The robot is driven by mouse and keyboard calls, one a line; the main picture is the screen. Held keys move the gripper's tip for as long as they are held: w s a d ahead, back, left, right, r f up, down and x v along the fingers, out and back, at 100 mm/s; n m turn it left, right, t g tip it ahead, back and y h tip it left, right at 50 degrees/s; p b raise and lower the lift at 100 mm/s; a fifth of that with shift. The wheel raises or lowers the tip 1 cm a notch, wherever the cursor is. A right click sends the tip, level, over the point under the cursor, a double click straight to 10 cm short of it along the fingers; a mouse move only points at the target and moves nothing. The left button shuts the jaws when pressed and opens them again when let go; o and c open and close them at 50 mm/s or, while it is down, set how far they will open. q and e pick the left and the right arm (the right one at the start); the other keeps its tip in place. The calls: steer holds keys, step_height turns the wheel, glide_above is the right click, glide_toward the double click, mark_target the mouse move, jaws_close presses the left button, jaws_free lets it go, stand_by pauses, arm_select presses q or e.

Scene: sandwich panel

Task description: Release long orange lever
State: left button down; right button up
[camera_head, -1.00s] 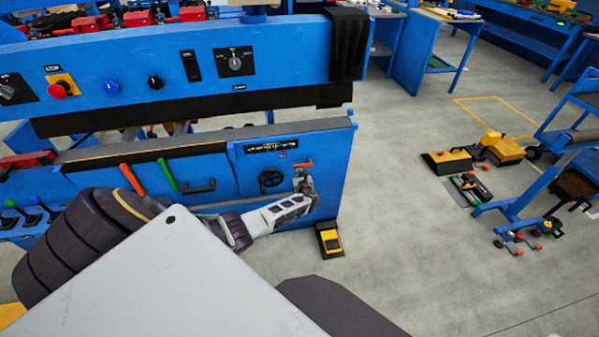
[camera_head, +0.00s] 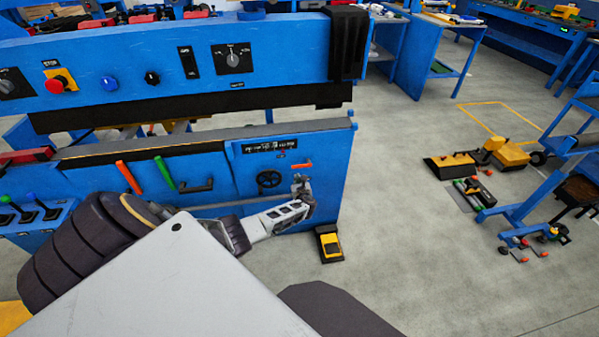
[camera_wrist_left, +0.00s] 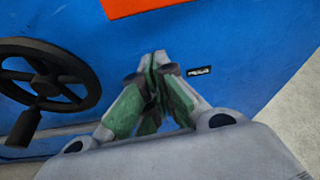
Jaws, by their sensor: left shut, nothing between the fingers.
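A long orange lever (camera_head: 129,177) leans on the front of the blue panel, left of a green lever (camera_head: 165,173). A shorter orange bar (camera_head: 302,165) is at the panel's right end; an orange part (camera_wrist_left: 140,5) also shows at the top edge of the left wrist view. My left gripper (camera_head: 301,181) is just below the orange bar, shut and empty. In the left wrist view its fingertips (camera_wrist_left: 158,58) meet in front of the blue panel, apart from the orange part. My right gripper is not in view.
A black handwheel (camera_head: 269,179) is left of my gripper; it shows large in the left wrist view (camera_wrist_left: 42,77). A black handle (camera_head: 197,187) sits right of the green lever. A yellow and black pedal (camera_head: 329,244) is on the floor.

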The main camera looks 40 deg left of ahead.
arm_select(q)
steer(key=p+v, duration=0.4)
steer(key=v, duration=0.6)
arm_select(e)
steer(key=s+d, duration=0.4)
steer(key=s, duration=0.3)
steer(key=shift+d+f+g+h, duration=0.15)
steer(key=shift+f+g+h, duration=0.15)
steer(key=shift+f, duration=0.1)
arm_select(q)
steer(key=shift+w+d+f, duration=0.1)
steer(key=shift+w, duration=0.05)
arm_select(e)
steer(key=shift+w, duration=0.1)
arm_select(q)
steer(key=shift+f, duration=0.1)
